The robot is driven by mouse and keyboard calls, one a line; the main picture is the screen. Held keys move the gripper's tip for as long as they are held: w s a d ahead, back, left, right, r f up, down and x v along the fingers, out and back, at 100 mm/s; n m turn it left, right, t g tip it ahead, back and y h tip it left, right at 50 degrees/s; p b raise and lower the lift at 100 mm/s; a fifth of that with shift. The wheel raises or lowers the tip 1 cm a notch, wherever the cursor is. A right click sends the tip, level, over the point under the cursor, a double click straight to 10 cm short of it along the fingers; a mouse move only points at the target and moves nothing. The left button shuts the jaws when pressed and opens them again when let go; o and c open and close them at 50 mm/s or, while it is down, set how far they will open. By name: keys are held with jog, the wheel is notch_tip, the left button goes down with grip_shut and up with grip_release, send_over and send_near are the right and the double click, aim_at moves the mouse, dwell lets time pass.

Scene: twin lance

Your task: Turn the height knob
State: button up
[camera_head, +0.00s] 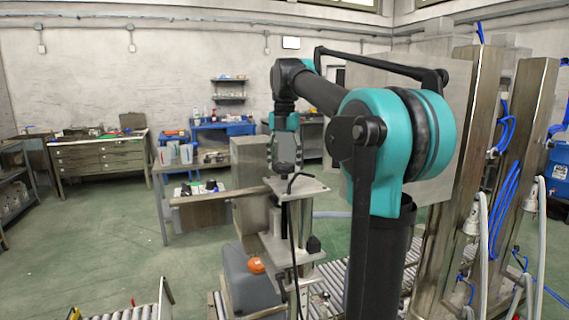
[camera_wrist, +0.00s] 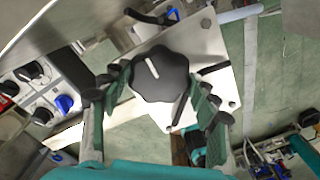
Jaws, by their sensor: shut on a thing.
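The height knob (camera_wrist: 160,75) is a black, lobed knob with a white pointer line, seen from above in the wrist view. The line points up and slightly left. The knob sits on a pale metal plate (camera_wrist: 215,50) with screws at its corners. My gripper (camera_wrist: 160,92) is shut on the knob, with a green finger on either side of it. In the head view my gripper (camera_head: 285,160) points down onto the knob at the top of the metal stand (camera_head: 300,190). The fingers partly hide the knob there.
A panel with smaller black and blue knobs (camera_wrist: 35,72) lies left in the wrist view. In the head view, a grey housing with an orange button (camera_head: 256,266) stands below the stand. Steel posts with blue hoses (camera_head: 505,190) rise at right. Open green floor (camera_head: 90,240) lies left.

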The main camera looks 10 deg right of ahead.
aim_at(284, 164)
dwell(0.3)
jog(key=o, duration=1.2)
jog(key=shift+c, duration=0.2)
notch_tip(284, 164, up, 12)
